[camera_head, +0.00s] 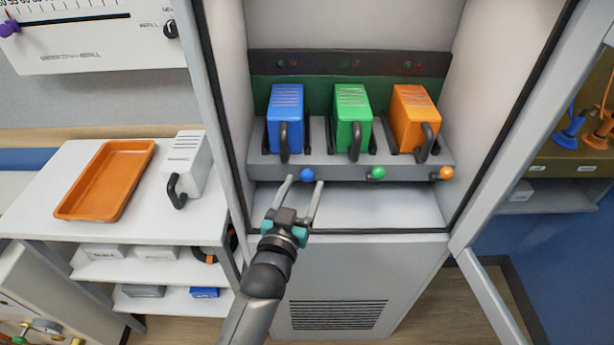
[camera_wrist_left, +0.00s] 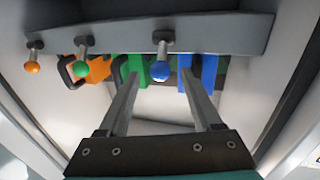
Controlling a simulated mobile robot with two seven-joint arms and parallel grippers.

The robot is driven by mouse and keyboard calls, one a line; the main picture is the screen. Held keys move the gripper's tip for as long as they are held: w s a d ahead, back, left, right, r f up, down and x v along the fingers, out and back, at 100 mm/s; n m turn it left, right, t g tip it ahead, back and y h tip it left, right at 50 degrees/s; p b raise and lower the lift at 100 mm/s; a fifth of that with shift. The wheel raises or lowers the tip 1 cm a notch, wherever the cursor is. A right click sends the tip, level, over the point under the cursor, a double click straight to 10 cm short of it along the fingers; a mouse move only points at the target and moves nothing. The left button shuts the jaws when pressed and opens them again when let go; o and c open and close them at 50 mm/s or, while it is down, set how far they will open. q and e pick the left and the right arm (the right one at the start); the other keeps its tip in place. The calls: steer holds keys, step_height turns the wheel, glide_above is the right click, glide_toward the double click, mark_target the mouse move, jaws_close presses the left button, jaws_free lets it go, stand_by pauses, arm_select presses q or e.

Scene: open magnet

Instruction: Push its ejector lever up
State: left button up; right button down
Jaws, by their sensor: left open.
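Three modules sit in a grey rack (camera_head: 408,171) inside an open cabinet: blue (camera_head: 286,104), green (camera_head: 351,106) and orange (camera_head: 412,104), each with a dark handle. Below them, short levers end in a blue ball (camera_head: 307,174), a green ball (camera_head: 378,173) and an orange ball (camera_head: 446,173). My left gripper (camera_head: 305,182) is open and empty at the blue ball. In the wrist view, the blue ball (camera_wrist_left: 161,74) shows between the two spread fingers (camera_wrist_left: 160,82); I cannot tell whether they touch it. My right gripper is out of view.
The cabinet's open door (camera_head: 520,130) stands at right. A side table at left holds an orange tray (camera_head: 68,208) and a white module (camera_head: 189,158) with a black handle. The cabinet floor (camera_head: 400,208) under the rack is clear.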

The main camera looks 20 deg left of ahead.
mark_target(305, 181)
arm_select(q)
steer(key=shift+w, duration=1.95)
jaws_close()
